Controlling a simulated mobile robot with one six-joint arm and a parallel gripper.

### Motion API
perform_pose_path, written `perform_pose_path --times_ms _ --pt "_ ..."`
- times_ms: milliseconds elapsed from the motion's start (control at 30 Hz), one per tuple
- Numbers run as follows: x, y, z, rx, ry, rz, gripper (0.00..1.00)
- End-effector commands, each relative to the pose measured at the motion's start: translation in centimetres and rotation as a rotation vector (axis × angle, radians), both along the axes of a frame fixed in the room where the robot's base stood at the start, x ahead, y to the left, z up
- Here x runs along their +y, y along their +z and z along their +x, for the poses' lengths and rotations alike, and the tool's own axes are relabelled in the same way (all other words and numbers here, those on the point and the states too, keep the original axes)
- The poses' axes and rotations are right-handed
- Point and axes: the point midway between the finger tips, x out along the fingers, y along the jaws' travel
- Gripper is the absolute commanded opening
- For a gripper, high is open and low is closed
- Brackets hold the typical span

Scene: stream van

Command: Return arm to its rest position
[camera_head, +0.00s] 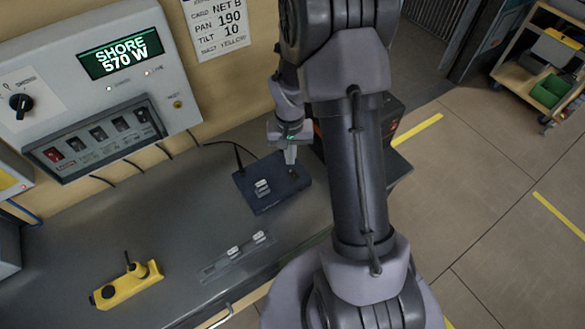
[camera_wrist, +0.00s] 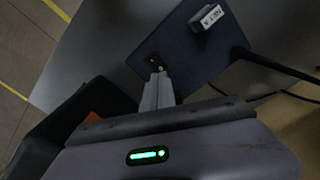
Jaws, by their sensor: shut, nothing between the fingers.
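My gripper (camera_head: 291,157) is low over the right part of a dark blue flat box (camera_head: 268,199) on the grey counter. In the wrist view my gripper (camera_wrist: 158,76) shows with its fingers together and nothing between them. The fingertips are close to small dark marks on the dark blue box (camera_wrist: 196,52); I cannot tell whether they touch it. A small pale labelled block (camera_head: 262,188) stands on the box, left of my gripper. It also shows in the wrist view (camera_wrist: 208,18), with lettering I cannot read surely. My arm rises on the right of the head view and hides part of the counter.
A control panel (camera_head: 95,85) reading "SHORE 570 W" is on the wall at left. A tray (camera_head: 213,270) with two small pale blocks and a yellow device (camera_head: 126,284) lie on the counter (camera_head: 180,220). A dark box (camera_head: 392,118) stands behind my arm. A shelf cart (camera_head: 510,72) is at far right.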

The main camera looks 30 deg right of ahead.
Motion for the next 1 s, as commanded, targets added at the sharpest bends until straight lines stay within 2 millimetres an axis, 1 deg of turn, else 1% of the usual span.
perform_pose_path --times_ms 33,200,600,667,733,767,800,833,867,900,967,1000 --pt "0.0 0.9 0.0 -0.001 0.0 0.0 0.0" --pt "0.0 2.6 0.0 -0.001 0.001 0.0 0.0" --pt "0.0 2.5 0.0 -0.001 0.0 0.0 0.0" --pt "0.3 3.2 0.1 -0.012 0.001 -0.002 0.0" --pt "1.4 5.8 0.1 -0.053 0.006 -0.005 0.0" --pt "2.2 7.5 -0.1 -0.08 0.009 -0.004 0.0" --pt "3.6 10.1 -0.7 -0.124 0.014 -0.003 0.0" --pt "4.8 12.1 -1.5 -0.159 0.019 0.0 0.0" --pt "6.1 14.0 -2.5 -0.195 0.024 0.007 0.0" --pt "7.8 16.2 -4.2 -0.243 0.032 0.019 0.0" --pt "10.2 18.8 -7.0 -0.313 0.046 0.038 0.0" --pt "11.6 20.0 -8.9 -0.356 0.056 0.055 0.0"
